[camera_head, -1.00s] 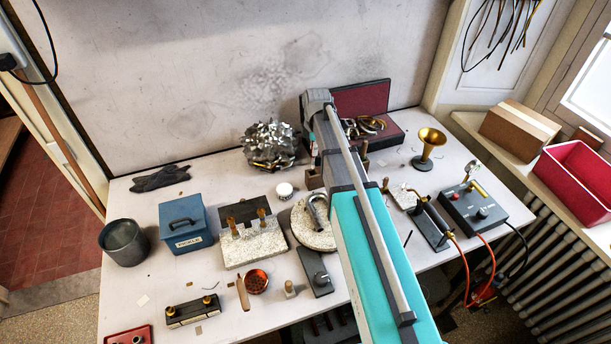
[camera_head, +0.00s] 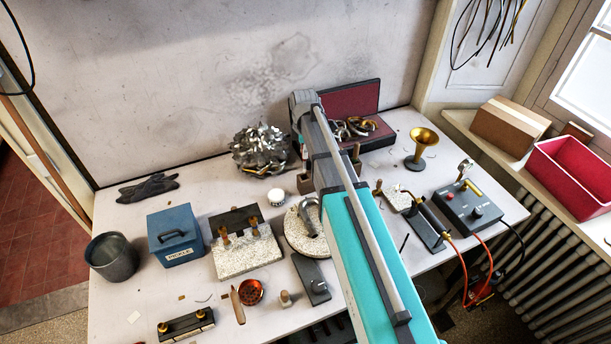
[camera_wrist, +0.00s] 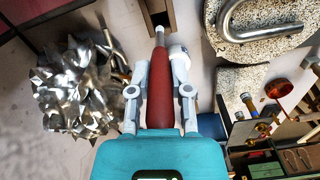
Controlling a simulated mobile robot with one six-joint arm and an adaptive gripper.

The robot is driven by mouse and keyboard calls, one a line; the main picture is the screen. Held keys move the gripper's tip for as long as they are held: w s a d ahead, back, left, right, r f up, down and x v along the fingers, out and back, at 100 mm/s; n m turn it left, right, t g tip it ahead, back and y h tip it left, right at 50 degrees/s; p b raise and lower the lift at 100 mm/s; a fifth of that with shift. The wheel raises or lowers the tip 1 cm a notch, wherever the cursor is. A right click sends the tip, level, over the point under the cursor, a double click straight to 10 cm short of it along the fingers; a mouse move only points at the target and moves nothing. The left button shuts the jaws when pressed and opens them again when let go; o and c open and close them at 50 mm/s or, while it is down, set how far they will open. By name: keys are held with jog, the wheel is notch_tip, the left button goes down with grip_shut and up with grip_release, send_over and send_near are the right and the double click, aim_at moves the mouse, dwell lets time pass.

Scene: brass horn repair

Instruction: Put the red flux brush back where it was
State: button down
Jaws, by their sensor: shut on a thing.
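The red flux brush (camera_wrist: 161,100) shows in the wrist view, with a red handle and a pale narrow end pointing to the top of the picture. My gripper (camera_wrist: 160,70) is shut on it, with one finger on each side of the handle. The brush's narrow end overlaps the edge of a brown wooden block (camera_wrist: 157,14) with a dark recess; I cannot tell whether it touches it. In the head view the brown block (camera_head: 305,184) stands on the bench just left of my arm. My arm hides most of the gripper there.
A crumpled silvery metal heap (camera_head: 260,149) stands left of my arm, with a white jar (camera_head: 276,196) in front. A round speckled slab (camera_head: 303,237) carries a bent metal tube. An open dark red case (camera_head: 349,110) lies behind. A brass bell (camera_head: 421,146) stands right.

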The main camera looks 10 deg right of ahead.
aim_at(304, 169)
jog(key=shift+f+b, duration=2.25)
jog(key=shift+f, duration=0.35)
jog(key=shift+f+b, duration=1.85)
jog(key=shift+b, duration=0.05)
jog(key=shift+f, duration=0.15)
jog(key=c, duration=0.6)
grip_release()
jog(key=shift+o, duration=0.2)
jog(key=shift+r, duration=0.2)
notch_tip(304, 169, up, 12)
jog(key=p, duration=1.2)
